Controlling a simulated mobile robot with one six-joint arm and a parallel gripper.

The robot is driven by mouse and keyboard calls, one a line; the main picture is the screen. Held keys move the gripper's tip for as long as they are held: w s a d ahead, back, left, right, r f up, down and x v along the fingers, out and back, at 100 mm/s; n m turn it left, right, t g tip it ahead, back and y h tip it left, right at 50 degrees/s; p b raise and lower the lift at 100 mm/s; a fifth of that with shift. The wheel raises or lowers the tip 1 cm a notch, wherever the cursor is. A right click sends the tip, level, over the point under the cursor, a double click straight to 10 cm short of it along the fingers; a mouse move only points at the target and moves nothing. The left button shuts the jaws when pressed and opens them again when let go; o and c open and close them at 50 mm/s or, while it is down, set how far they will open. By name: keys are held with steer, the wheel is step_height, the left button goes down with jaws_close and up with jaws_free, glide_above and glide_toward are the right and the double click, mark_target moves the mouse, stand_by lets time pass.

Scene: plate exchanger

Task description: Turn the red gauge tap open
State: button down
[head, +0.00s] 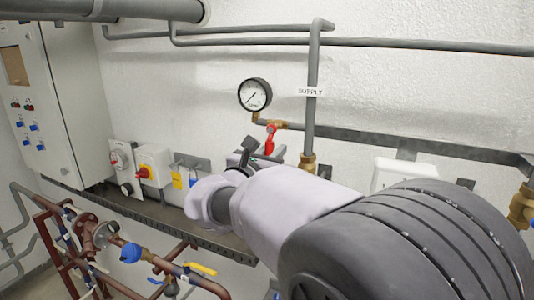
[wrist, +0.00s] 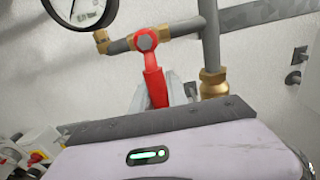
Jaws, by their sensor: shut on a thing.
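The red gauge tap (head: 269,142) sits on a short branch below the pressure gauge (head: 254,95). Its lever hangs down, nearly vertical. In the wrist view the red lever (wrist: 153,78) runs down from a hex-headed pivot on the branch pipe. My gripper (head: 268,154) is at the lower part of the lever. In the wrist view my gripper (wrist: 165,97) is shut on the lever, with grey fingers beside it. The lever's lower end is hidden behind the gripper body.
A vertical supply pipe (head: 312,110) with a brass fitting (wrist: 213,83) stands close to the right of the tap. A rail (head: 410,147) runs along the wall. Switch boxes (head: 152,165) and a cabinet are at left, with red-brown piping (head: 115,240) below.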

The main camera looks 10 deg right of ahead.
steer(key=m+b, duration=0.1)
steer(key=b, duration=0.2)
steer(key=shift+w+a+f+m, duration=0.3)
steer(key=shift+a+m, duration=0.1)
steer(key=m+b, duration=0.1)
steer(key=a+m+b, duration=0.1)
steer(key=b, duration=0.1)
steer(key=shift+w+r+m, duration=0.2)
steer(key=shift+w+m, duration=0.2)
steer(key=shift+w+a+r+m+b, duration=0.2)
steer(key=shift+a+r+m+b, duration=0.15)
steer(key=shift+m+b, duration=0.45)
steer(key=shift+w+a+r+m+b, duration=0.3)
steer(key=shift+r+m+b, duration=0.2)
steer(key=shift+m, duration=0.55)
steer(key=shift+w+a+r+m+b, duration=0.15)
steer(key=shift+a+r+m+b, duration=0.2)
steer(key=shift+m+b, duration=0.5)
steer(key=c, duration=1.3)
jaws_free()
steer(key=shift+r, duration=0.1)
